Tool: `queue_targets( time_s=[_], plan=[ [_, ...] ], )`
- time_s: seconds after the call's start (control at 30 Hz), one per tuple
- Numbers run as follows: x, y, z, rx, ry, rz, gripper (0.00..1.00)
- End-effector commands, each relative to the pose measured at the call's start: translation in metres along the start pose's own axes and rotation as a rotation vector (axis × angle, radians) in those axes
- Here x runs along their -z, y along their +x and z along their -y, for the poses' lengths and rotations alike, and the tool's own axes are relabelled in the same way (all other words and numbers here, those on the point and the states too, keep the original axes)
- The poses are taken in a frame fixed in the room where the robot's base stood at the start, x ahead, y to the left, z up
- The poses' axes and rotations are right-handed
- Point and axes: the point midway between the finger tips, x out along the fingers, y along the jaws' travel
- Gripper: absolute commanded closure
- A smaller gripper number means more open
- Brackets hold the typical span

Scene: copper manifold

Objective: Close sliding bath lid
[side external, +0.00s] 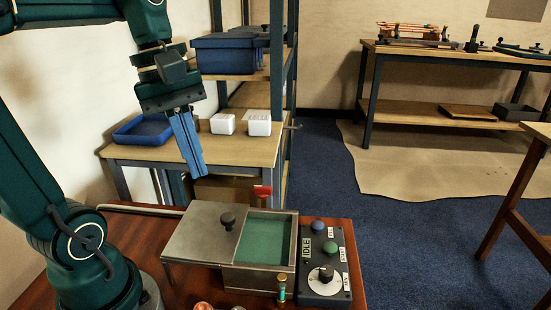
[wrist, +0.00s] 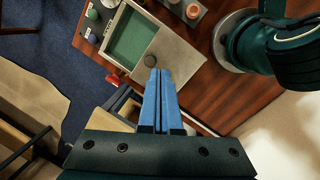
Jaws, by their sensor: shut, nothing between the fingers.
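The bath (side external: 258,275) is a metal box on the brown table, with green showing inside its open right part. Its grey sliding lid (side external: 200,238) covers the left part and has a dark round knob (side external: 227,221). In the wrist view the lid (wrist: 172,58) and its knob (wrist: 150,61) lie just beyond the fingertips, and the green bath interior (wrist: 130,38) is to the left. My gripper (side external: 201,176) is shut and empty, its blue fingers pointing down above and behind the lid, apart from it. The gripper also shows in the wrist view (wrist: 159,72).
A control box (side external: 325,265) with an IDLE display and a dial stands right of the bath. A small vial (side external: 282,289) stands at the bath's front. A red tag (side external: 262,191) rises behind the bath. A shelf with blue bins (side external: 228,55) stands behind.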

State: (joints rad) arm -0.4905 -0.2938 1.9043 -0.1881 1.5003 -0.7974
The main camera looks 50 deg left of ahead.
Motion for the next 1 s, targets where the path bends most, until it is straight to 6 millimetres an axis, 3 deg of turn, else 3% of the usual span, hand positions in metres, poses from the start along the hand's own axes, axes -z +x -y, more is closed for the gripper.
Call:
queue_targets(
  time_s=[0.1,0.33,0.67,1.0],
  plan=[
    [0.036,-0.010,-0.001,0.023,-0.296,0.076,1.00],
    [0.087,-0.011,0.012,0.023,-0.555,0.138,1.00],
    [0.092,0.004,0.018,0.026,-0.598,0.149,1.00],
    [0.084,0.055,0.017,0.029,-0.595,0.150,1.00]
  ],
)
